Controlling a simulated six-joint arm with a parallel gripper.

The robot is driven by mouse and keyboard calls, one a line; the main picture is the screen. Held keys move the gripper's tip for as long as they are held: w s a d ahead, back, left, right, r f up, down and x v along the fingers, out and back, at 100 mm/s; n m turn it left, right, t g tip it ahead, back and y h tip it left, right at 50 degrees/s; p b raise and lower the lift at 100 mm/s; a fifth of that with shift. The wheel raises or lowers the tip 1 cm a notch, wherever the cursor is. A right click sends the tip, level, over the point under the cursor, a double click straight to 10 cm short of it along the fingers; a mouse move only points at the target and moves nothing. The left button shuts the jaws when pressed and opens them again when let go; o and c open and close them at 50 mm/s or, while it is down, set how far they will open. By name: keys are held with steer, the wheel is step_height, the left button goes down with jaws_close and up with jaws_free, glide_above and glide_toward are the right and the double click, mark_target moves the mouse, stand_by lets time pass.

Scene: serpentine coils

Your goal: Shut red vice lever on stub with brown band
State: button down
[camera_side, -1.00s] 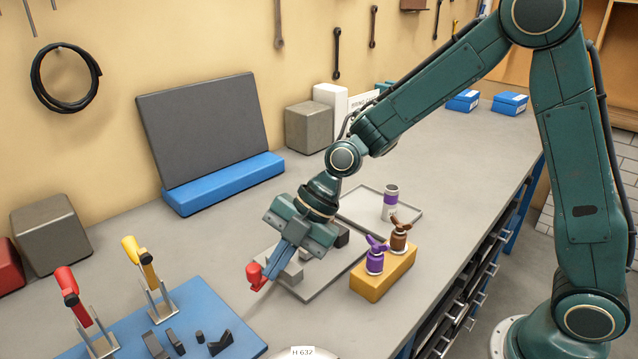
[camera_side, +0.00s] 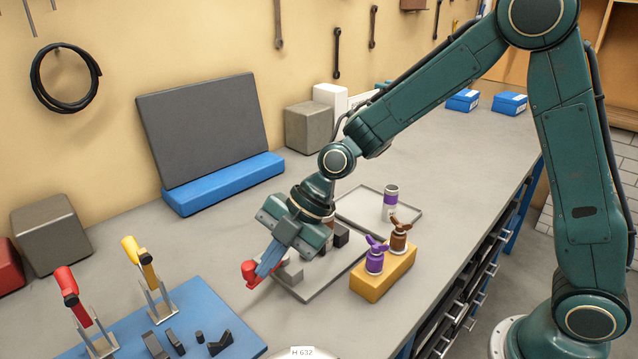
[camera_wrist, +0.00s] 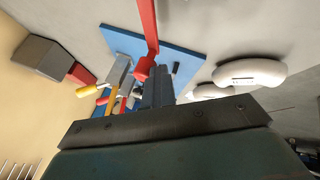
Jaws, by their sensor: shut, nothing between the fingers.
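The vice with the red lever (camera_side: 250,273) stands on a grey plate (camera_side: 318,289) in the middle of the bench. Its grey jaw block (camera_side: 290,272) shows, but much of the vice is behind my gripper. My gripper (camera_side: 265,270) is shut and empty, its fingertips right against the red lever as far as I can see. In the wrist view the red lever (camera_wrist: 149,28) runs up from beside my shut fingers (camera_wrist: 158,88). A small brownish piece (camera_side: 327,226) shows behind my gripper; I cannot tell whether it is the banded stub.
A yellow block (camera_side: 383,275) holds a purple-topped stub (camera_side: 375,258) and a brown-topped one (camera_side: 399,236). A purple-banded cylinder (camera_side: 390,203) stands on a tray (camera_side: 358,205). A blue mat (camera_side: 190,318) at front left carries red and yellow clamps and several dark pieces.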

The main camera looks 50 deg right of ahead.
steer(key=shift+s, duration=0.15)
steer(key=s+d+r, duration=0.6)
steer(key=d+r, duration=0.1)
steer(key=r, duration=0.1)
steer(key=c, duration=1.2)
jaws_free()
steer(key=shift+w, duration=0.2)
steer(key=shift+c, duration=0.2)
steer(key=w+a+r+m+g+h, duration=0.2)
steer(key=w+a+r+m+h, duration=0.3)
steer(key=m, duration=1.5)
steer(key=shift+w+a+r+m+g+h, duration=0.15)
steer(key=shift+w+a+m+g+h, duration=0.25)
steer(key=shift+w+a+h, duration=1.05)
